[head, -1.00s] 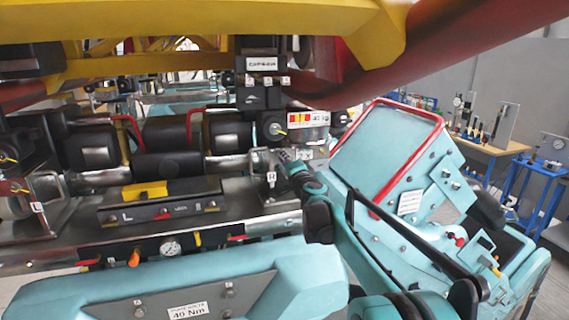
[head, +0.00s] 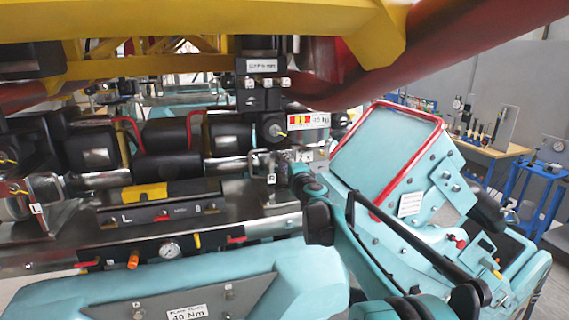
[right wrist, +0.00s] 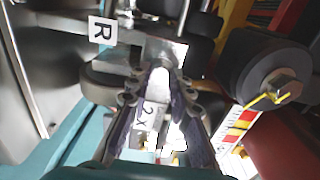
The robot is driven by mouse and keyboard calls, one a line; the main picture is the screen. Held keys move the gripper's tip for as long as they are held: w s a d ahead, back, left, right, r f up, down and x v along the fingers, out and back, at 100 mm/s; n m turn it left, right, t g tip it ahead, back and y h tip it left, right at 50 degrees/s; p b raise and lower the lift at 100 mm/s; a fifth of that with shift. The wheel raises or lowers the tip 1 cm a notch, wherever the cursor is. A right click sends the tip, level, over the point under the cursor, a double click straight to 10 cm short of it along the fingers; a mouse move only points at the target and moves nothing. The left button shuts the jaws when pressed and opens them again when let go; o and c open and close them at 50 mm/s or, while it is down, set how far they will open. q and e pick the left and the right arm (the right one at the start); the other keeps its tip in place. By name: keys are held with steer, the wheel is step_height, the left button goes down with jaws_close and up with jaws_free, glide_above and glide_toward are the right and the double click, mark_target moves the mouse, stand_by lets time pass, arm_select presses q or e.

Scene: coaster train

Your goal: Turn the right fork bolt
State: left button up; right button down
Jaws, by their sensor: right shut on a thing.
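My right gripper (head: 287,163) reaches in at the metal fork beside a white R label (head: 270,188). In the right wrist view its two fingers (right wrist: 160,82) close together on a small metallic piece by the R-labelled plate (right wrist: 101,30). This piece appears to be the right fork bolt; the fingers hide most of it, and its turn angle cannot be read. A tag with "2X" (right wrist: 150,117) shows between the fingers. My left gripper is not in view.
A round black wheel end (right wrist: 268,75) with a hex bolt and yellow mark stands right of the fingers. A yellow beam (head: 200,25) and red tube (head: 440,55) pass overhead. A teal housing (head: 200,280) with a 40 Nm plate lies in front. A teal red-rimmed seat is at right.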

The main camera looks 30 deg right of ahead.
steer(key=c, duration=1.4)
jaws_free()
steer(key=shift+o, duration=0.2)
steer(key=shift+s, duration=0.1)
steer(key=v, duration=1.2)
